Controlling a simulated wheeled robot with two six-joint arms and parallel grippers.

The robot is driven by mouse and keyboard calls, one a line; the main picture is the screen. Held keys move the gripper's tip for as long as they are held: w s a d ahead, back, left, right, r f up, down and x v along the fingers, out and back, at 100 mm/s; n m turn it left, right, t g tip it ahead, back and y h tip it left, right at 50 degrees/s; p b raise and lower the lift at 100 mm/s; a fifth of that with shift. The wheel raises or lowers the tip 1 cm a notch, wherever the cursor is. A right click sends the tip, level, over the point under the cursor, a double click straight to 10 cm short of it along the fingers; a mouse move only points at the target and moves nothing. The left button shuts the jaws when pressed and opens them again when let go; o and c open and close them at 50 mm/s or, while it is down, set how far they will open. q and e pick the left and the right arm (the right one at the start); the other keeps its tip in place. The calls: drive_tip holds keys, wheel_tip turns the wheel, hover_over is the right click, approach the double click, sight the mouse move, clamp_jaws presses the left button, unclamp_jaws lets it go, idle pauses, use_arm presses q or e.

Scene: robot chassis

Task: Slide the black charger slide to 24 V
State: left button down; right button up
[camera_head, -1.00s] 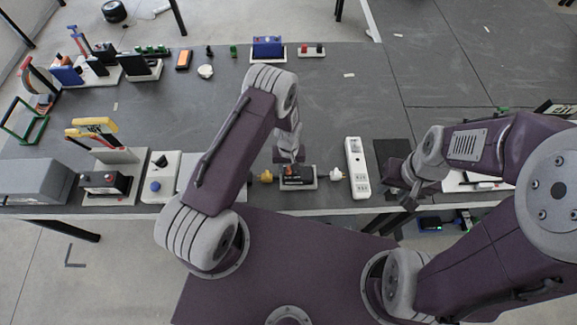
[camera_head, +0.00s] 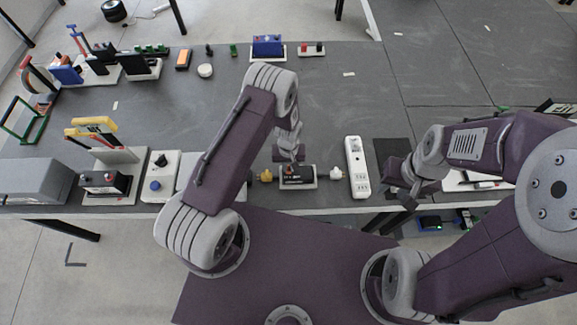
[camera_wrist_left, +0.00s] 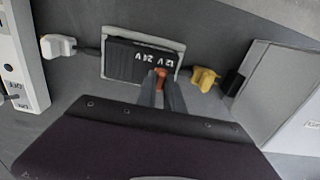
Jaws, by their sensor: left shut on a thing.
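The black charger (camera_head: 297,181) sits in a light grey tray near the table's front edge. In the left wrist view the charger (camera_wrist_left: 126,60) carries white 12 V and 24 V markings, seen upside down. Its small orange-red slide (camera_wrist_left: 160,73) is between my left fingertips, on the right part of the charger in that view, nearer the 12 V marking. My left gripper (camera_head: 291,161) reaches down from above; in the wrist view its fingers (camera_wrist_left: 161,88) are shut on the slide. My right gripper (camera_head: 408,198) hangs near the front edge, away from the charger; its finger opening is unclear.
A yellow plug (camera_head: 265,175) and a white plug (camera_head: 336,174) flank the charger. A white power strip (camera_head: 357,167) stands to the right, a white box with a blue button (camera_head: 153,184) to the left. The table middle behind is mostly clear.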

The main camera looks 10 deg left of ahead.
sight(297, 171)
use_arm(q)
drive_tip(key=shift+d, duration=0.1)
idle(0.7)
drive_tip(key=shift+w+d+f+b, duration=0.15)
drive_tip(key=shift+w+d+b, duration=0.05)
drive_tip(key=shift+d+b, duration=0.2)
drive_tip(key=shift+w+d+b, duration=0.2)
drive_tip(key=shift+d+b, duration=0.4)
drive_tip(key=shift+d, duration=0.35)
drive_tip(key=shift+d+r, duration=0.1)
drive_tip(key=shift+r, duration=0.1)
drive_tip(key=c, duration=1.4)
unclamp_jaws()
drive_tip(key=shift+c, duration=0.2)
